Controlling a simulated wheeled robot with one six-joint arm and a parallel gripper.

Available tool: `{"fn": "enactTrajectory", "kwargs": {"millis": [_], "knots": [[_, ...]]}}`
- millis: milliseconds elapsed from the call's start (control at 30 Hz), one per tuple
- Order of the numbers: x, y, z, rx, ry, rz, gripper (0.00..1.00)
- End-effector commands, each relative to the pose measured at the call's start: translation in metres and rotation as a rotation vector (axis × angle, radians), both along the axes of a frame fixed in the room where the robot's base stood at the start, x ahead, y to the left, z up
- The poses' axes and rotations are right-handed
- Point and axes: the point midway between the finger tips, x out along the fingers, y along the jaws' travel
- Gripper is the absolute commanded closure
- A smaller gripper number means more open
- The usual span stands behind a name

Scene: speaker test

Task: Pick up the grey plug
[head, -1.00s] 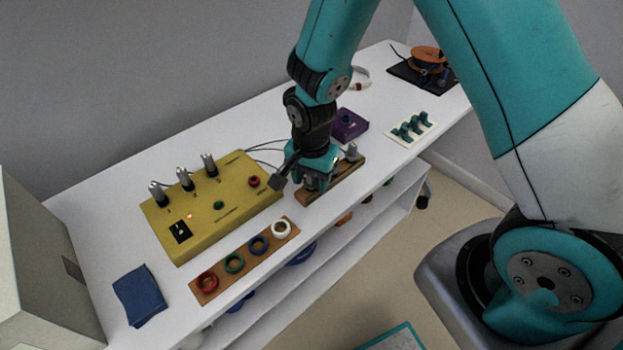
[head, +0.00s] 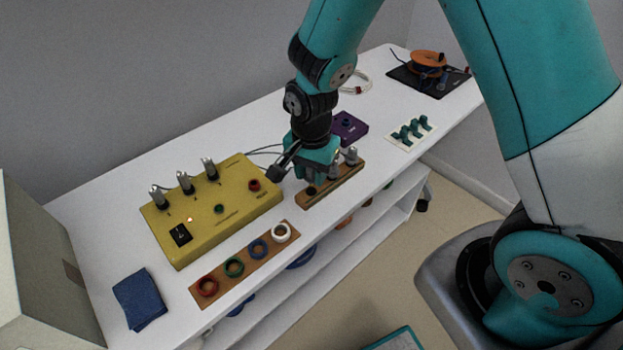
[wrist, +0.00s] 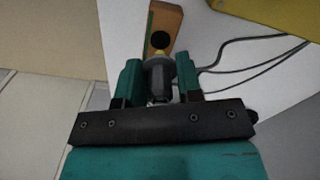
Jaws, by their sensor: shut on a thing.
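My gripper (wrist: 158,82) is shut on a grey plug (wrist: 157,70), held between its two teal fingers in the wrist view. A yellow band shows at the plug's far end. Just beyond it is a dark round hole in the wooden rack (wrist: 163,17), so the plug seems out of the rack; the exact gap is unclear. In the head view my gripper (head: 310,174) is over the left end of the rack (head: 334,189), and the held plug is mostly hidden. Two other grey plugs (head: 352,156) stand upright in the rack to its right.
A yellow box (head: 225,208) with three upright grey plugs stands left of my gripper. A wooden strip with coloured rings (head: 208,288) lies in front of it. Behind are a purple box (head: 349,128) and cables. A blue cloth (head: 140,298) lies at the left.

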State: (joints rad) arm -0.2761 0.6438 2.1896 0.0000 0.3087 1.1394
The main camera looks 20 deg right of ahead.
Motion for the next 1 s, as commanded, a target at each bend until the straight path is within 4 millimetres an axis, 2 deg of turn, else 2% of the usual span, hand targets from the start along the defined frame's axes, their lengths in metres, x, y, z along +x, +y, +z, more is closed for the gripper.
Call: {"fn": "enactTrajectory", "kwargs": {"millis": [33, 300, 500, 700, 1000], "knots": [[0.002, 0.001, 0.016, 0.002, -0.007, 0.000, 0.92], [0.002, 0.000, 0.099, 0.002, -0.009, 0.000, 0.92], [0.001, 0.000, 0.143, 0.002, -0.005, 0.000, 0.92], [0.001, 0.000, 0.165, 0.001, -0.002, 0.000, 0.92], [0.000, 0.000, 0.168, 0.000, 0.000, 0.000, 0.92]]}}
